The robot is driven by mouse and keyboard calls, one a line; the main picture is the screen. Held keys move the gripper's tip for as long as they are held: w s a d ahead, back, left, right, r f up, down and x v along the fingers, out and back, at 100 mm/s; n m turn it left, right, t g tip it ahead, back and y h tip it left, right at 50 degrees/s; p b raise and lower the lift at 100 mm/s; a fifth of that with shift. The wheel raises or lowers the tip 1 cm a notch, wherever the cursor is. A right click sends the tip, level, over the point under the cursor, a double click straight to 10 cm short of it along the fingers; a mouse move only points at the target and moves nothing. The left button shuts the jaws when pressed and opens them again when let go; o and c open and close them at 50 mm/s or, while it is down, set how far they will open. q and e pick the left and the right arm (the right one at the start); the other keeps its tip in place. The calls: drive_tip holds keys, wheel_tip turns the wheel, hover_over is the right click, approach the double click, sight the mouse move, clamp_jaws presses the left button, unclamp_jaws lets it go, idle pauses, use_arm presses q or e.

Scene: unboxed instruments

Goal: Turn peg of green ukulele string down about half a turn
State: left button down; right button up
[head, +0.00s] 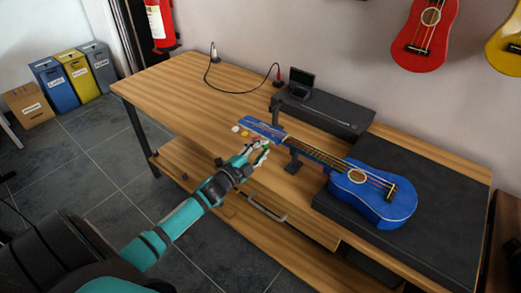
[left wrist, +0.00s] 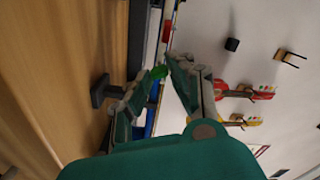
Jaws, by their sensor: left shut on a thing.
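A blue ukulele (head: 372,203) lies face up, its neck resting on a dark stand (head: 292,163) and its headstock (head: 262,128) pointing left. A white peg (head: 235,128) and a yellow peg (head: 244,133) stick out of the headstock's near side. My left gripper (head: 263,152) is at the headstock's near edge. In the left wrist view, the fingertips of my left gripper (left wrist: 166,70) are closed on the green peg (left wrist: 159,72). The fingers partly hide the peg in the head view. My right gripper is not in view.
The ukulele's body lies on a black mat (head: 440,213) on the wooden workbench (head: 175,88). A long dark box (head: 335,117) with a small device (head: 301,80) stands behind the headstock. A black cable (head: 225,88) lies at the back. The bench's left part is clear.

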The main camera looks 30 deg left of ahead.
use_arm(q)
drive_tip(key=m+b, duration=0.1)
drive_tip(key=m, duration=0.2)
drive_tip(key=shift+f+m, duration=0.15)
drive_tip(key=shift+m, duration=0.15)
drive_tip(key=m, duration=0.2)
drive_tip(key=shift+m+b, duration=0.4)
drive_tip(key=m+b, duration=0.2)
drive_tip(key=m, duration=0.4)
drive_tip(key=shift+f, duration=0.1)
drive_tip(key=m+b, duration=0.1)
drive_tip(key=m, duration=0.4)
drive_tip(key=shift+m+b, duration=0.4)
drive_tip(key=shift+a+m, duration=0.1)
drive_tip(key=shift+m, duration=2.2)
drive_tip(key=c, duration=1.5)
unclamp_jaws()
drive_tip(key=shift+o, duration=0.2)
